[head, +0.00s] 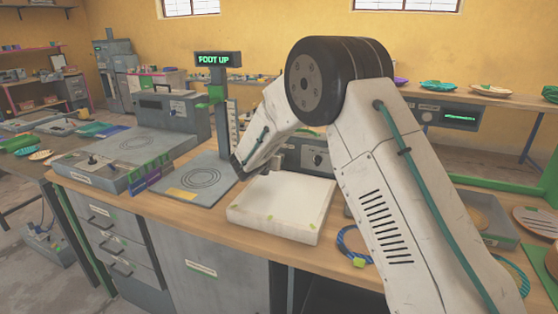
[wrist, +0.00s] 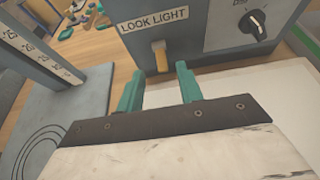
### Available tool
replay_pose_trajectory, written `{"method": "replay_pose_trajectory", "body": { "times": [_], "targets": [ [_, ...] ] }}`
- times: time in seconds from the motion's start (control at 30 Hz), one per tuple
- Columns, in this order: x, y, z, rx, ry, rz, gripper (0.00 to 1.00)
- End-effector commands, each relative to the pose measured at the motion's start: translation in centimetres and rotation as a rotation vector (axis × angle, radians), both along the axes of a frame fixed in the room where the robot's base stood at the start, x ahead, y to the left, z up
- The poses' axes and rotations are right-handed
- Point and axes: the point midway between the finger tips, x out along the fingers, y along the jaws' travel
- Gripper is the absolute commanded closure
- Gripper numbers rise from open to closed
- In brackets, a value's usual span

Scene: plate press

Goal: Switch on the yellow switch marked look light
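The yellow switch (wrist: 160,56) is a small lever on the front of a grey control box (wrist: 205,50), just below the white label LOOK LIGHT (wrist: 154,18) in the wrist view. My gripper (wrist: 160,69) points at it with two teal fingers apart. The lever shows between and just beyond the fingertips, and I see no contact. The gap in depth is hard to judge. Nothing is held. In the head view the box (head: 312,157) is partly behind my arm, and the switch and fingers are hidden. Whether the switch is on cannot be told.
A black dial (wrist: 252,25) sits right of the switch on the same box. A white slab (head: 280,205) lies on the bench in front of it. A post with a FOOT UP display (head: 214,59) and a grey plate with rings (head: 200,178) stand to the left.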

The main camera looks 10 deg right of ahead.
Motion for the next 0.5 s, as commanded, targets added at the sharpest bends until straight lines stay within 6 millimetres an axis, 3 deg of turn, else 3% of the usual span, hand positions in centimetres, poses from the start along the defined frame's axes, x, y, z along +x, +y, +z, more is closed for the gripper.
{"method": "replay_pose_trajectory", "body": {
  "times": [0.3,0.5],
  "targets": [
    [3.5,-2.7,-1.8,0.002,0.0,-0.003,0.64],
    [4.2,-3.1,-2.2,0.003,-0.001,-0.002,0.64]
  ]
}}
